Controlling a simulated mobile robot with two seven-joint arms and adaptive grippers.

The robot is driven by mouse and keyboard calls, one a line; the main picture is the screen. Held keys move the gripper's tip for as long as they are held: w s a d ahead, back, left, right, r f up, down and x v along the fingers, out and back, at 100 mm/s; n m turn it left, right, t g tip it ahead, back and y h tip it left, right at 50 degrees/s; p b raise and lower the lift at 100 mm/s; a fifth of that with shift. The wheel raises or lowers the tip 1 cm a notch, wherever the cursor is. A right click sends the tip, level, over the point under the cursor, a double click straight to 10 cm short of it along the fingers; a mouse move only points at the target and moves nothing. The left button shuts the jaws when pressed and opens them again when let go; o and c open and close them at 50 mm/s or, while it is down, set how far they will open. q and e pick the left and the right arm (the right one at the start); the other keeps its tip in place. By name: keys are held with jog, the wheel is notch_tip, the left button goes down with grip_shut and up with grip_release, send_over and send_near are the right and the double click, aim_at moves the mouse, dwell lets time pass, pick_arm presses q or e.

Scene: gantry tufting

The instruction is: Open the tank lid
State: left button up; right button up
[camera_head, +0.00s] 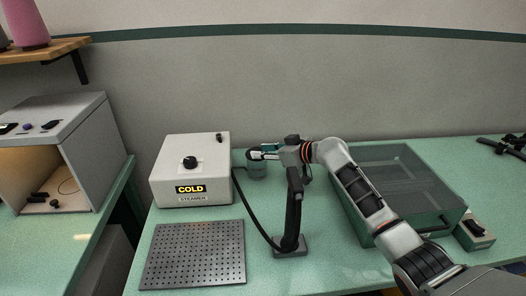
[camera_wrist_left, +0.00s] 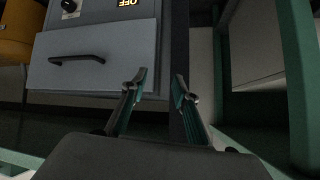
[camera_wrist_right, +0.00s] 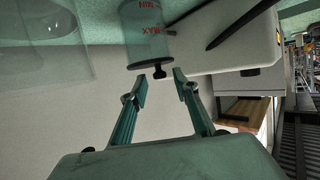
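The tank (camera_wrist_right: 146,34) is a small clear grey-green cylinder with MIN and MAX marks, upside down in the right wrist view. Its lid (camera_wrist_right: 152,64) carries a small dark knob (camera_wrist_right: 158,73). In the head view the tank (camera_head: 256,169) stands just right of the white steamer (camera_head: 168,172), which reads COLD; my right gripper (camera_head: 257,153) partly hides its top. My right gripper (camera_wrist_right: 161,83) is open, its fingertips close to the knob, one to each side; contact cannot be told. My left gripper (camera_wrist_left: 157,82) is open and empty, outside the head view.
A black stand (camera_head: 292,215) with a hose rises in front of the tank. A perforated plate (camera_head: 195,254) lies in front of the steamer. A clear bin (camera_head: 400,185) stands to the right. A grey drawer (camera_wrist_left: 85,75) with a black handle faces my left gripper.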

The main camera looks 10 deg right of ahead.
pick_arm(q)
jog(key=shift+w+a+r, duration=0.1)
jog(key=shift+w, duration=0.2)
pick_arm(e)
grip_shut()
pick_arm(q)
jog(key=shift+s, duration=0.1)
pick_arm(e)
jog(key=shift+w, duration=0.1)
